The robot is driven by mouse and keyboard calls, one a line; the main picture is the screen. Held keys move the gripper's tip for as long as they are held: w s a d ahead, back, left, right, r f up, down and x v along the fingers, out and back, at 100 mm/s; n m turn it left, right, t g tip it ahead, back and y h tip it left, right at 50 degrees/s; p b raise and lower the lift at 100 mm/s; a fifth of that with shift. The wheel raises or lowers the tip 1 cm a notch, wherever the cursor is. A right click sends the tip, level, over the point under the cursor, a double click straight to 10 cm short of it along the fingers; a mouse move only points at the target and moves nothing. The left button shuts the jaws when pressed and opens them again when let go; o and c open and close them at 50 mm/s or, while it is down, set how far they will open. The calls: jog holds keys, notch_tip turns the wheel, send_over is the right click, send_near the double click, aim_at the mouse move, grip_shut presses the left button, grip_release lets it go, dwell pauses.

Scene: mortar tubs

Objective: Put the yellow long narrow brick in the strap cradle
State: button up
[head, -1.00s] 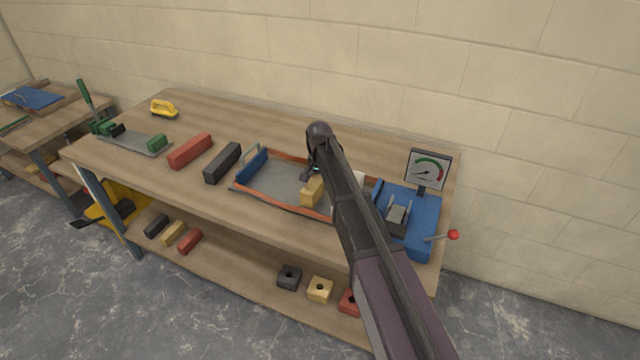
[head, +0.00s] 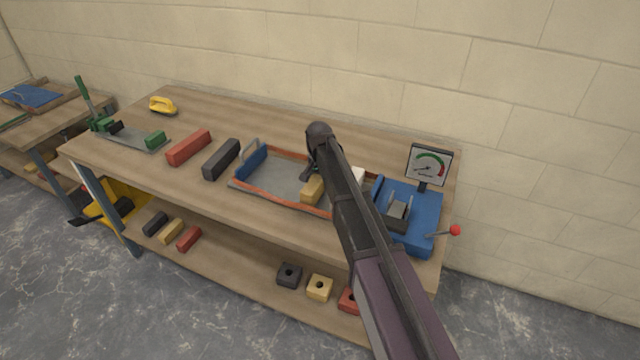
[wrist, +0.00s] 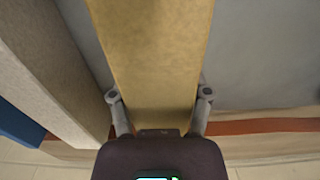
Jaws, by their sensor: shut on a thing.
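The yellow long narrow brick (head: 313,189) is partly hidden by my arm in the head view. In the wrist view the brick (wrist: 155,50) runs lengthwise between the two fingers, and my gripper (wrist: 158,95) is shut on it. The brick is at the right part of what looks like the strap cradle (head: 262,199), a grey-floored tray with orange-red edges and a blue left end. Its grey floor (wrist: 255,60) lies below the brick in the wrist view. I cannot tell whether the brick touches it.
A pale block (head: 357,176) and a blue fixture with a gauge (head: 429,163) and red-knobbed lever stand right of the tray. Dark (head: 222,159) and red (head: 188,147) bricks lie to its left. The bench top behind the tray is clear.

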jog(key=shift+f+b, duration=0.4)
jog(key=o, duration=1.4)
jog(key=shift+r, duration=0.1)
